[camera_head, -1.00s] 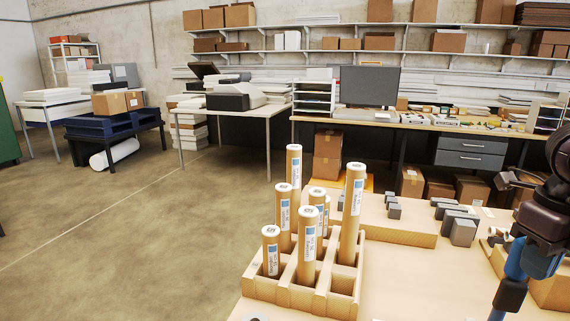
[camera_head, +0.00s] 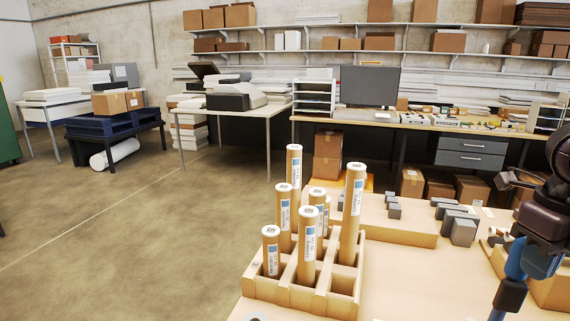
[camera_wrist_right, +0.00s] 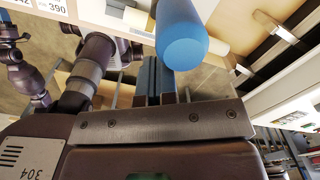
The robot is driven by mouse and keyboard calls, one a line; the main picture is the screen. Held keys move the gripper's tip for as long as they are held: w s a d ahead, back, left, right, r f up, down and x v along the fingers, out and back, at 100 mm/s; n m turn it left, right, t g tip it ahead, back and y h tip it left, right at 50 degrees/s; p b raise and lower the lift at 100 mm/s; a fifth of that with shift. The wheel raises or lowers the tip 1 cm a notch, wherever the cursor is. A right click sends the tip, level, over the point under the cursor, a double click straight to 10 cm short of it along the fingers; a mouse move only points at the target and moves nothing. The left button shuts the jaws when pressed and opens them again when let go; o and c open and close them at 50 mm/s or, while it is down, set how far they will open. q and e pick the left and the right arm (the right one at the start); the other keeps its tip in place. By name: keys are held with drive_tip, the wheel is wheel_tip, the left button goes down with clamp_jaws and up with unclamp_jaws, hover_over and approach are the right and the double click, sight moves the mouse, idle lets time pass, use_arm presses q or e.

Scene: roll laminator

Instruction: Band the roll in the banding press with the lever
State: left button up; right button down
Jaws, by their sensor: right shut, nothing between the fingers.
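My right gripper (camera_head: 508,297) hangs at the right edge of the head view, pointing down, its fingers shut and empty. In the right wrist view its fingers (camera_wrist_right: 163,82) sit close together. A blue rounded handle (camera_wrist_right: 182,38), which looks like the lever grip, lies just beyond the fingers. I cannot tell whether they touch it. A pale cylinder (camera_wrist_right: 215,46) shows partly behind the handle; I cannot tell whether it is the roll. The banding press cannot be made out. My left gripper is not in view.
Several brown labelled tubes (camera_head: 308,246) stand upright in a wooden compartment rack (camera_head: 262,290) on the near table (camera_head: 400,280). Grey blocks (camera_head: 463,232) lie behind it to the right. The tabletop right of the rack is mostly clear. Open floor (camera_head: 110,240) lies left.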

sight(517, 271)
drive_tip(key=w, duration=0.1)
drive_tip(key=w+d+b, duration=0.1)
drive_tip(key=w, duration=0.1)
drive_tip(key=shift+w, duration=0.2)
idle(0.4)
drive_tip(key=shift+f+b, duration=0.25)
drive_tip(key=shift+b, duration=0.1)
